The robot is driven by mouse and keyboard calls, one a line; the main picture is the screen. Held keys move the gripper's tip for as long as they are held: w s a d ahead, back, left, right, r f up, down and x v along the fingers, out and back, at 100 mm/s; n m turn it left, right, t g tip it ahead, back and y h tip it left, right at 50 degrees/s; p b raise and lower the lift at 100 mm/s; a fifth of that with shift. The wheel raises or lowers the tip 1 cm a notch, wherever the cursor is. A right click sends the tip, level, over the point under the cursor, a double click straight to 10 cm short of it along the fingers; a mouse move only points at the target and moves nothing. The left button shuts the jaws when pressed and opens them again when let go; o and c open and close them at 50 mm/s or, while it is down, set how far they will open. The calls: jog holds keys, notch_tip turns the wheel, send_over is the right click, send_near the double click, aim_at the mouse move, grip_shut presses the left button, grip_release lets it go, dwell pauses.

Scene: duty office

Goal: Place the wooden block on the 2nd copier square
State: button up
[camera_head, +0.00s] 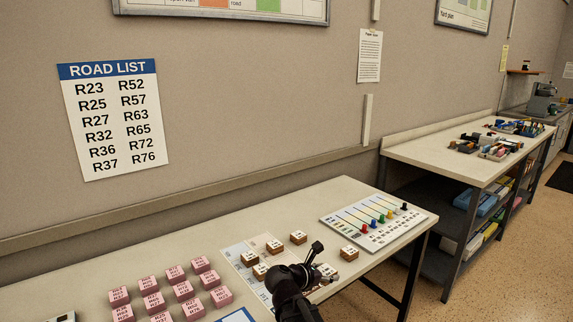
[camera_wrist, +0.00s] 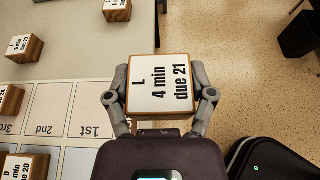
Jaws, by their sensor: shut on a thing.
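My gripper (camera_wrist: 160,100) is shut on a wooden block (camera_wrist: 158,85) with a white label reading "L 4 min due 21". In the wrist view the held block appears beyond the table's edge, with floor behind it. In the head view my gripper (camera_head: 316,262) is at the front right of the table, and the held block (camera_head: 327,271) is partly hidden by it. In the wrist view, a row of squares lies left of my gripper. The square marked "2nd" (camera_wrist: 46,108) looks bare, between the bare "1st" square (camera_wrist: 92,107) and the partly seen "3rd" one.
Another wooden block (camera_wrist: 10,101) lies at the "3rd" square. Other wooden blocks (camera_head: 298,237) (camera_head: 349,253) stand nearby. Several pink blocks (camera_head: 183,290) fill the table's left part. A panel with coloured sliders (camera_head: 378,222) lies at the back right.

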aim_at(327, 270)
notch_tip(327, 270, up, 12)
jog(key=p, duration=1.1)
jog(key=shift+f, duration=0.1)
